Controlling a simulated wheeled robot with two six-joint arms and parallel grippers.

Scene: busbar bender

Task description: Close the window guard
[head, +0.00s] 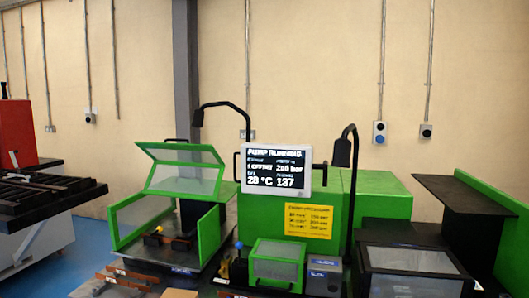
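A green-framed guard with clear panels (136,216) stands on the left part of the bender. Its upper window panel (180,154) is tilted up, with a black handle along its top edge, and the space below it is open. A green side panel (209,234) stands at its right. A smaller green-framed window (276,268) sits low in the middle, below the yellow label, and looks shut. I cannot tell from the picture which of these the task names. Neither of my grippers shows in this view.
A display (276,169) reading "PUMP RUNNING" stands above a green housing (384,198). Black bent lamp arms (350,190) rise beside it. A dark-framed clear box (410,262) is at lower right. A black slatted table (45,190) is at far left, with blue floor beside it.

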